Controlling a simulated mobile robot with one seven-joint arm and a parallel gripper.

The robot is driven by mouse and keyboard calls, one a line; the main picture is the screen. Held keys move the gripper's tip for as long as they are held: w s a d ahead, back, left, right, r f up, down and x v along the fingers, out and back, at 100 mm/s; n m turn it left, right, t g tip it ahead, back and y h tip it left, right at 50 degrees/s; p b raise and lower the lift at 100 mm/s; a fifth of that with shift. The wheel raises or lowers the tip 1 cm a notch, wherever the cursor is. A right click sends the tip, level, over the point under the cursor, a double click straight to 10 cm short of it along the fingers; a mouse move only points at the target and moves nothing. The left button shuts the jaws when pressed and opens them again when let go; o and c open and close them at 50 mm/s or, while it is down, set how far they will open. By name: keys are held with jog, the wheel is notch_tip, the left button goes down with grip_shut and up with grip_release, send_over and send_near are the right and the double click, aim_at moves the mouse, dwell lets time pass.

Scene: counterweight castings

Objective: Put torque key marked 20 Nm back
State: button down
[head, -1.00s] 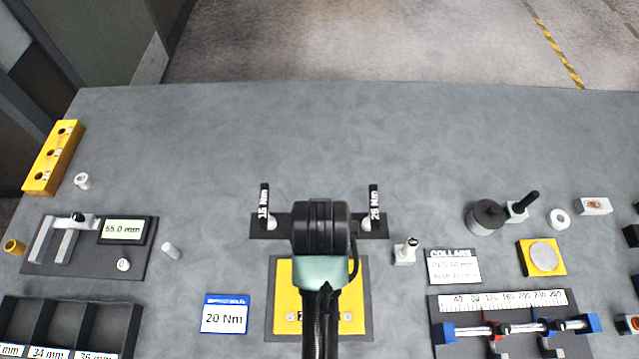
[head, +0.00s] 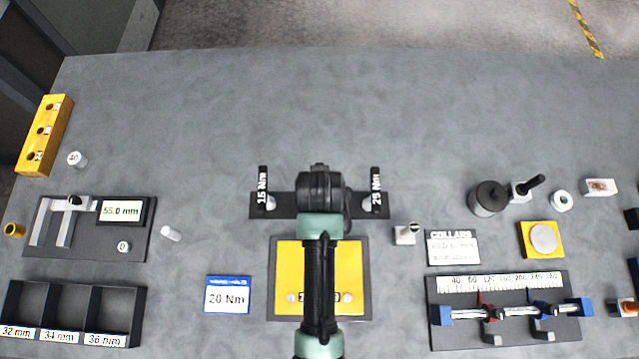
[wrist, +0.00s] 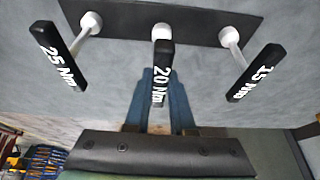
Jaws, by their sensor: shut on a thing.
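The torque key marked 20 Nm (wrist: 162,85) has a black handle with white lettering and a white end. My gripper (wrist: 160,110) is shut on its handle, one blue finger on each side. The key's white end is over the middle of the dark rack (wrist: 120,15); I cannot tell whether it is seated or just above it. The 25 Nm key (wrist: 62,58) and the 15 Nm key (wrist: 255,75) are on either side, apart from my fingers. In the head view, the rack (head: 285,206) shows at both ends, and my wrist hides its middle and the held key.
A yellow plate (head: 285,270) lies under my arm in front of the rack. A 20 Nm card (head: 228,297) lies to its left. A small white-based piece (head: 404,234) stands right of the rack, near the collars card (head: 453,250). The table behind the rack is clear.

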jog(key=shift+f, duration=0.65)
jog(key=shift+f, duration=0.2)
jog(key=c, duration=0.8)
grip_release()
jog(key=shift+o, duration=0.2)
jog(key=shift+r, duration=0.15)
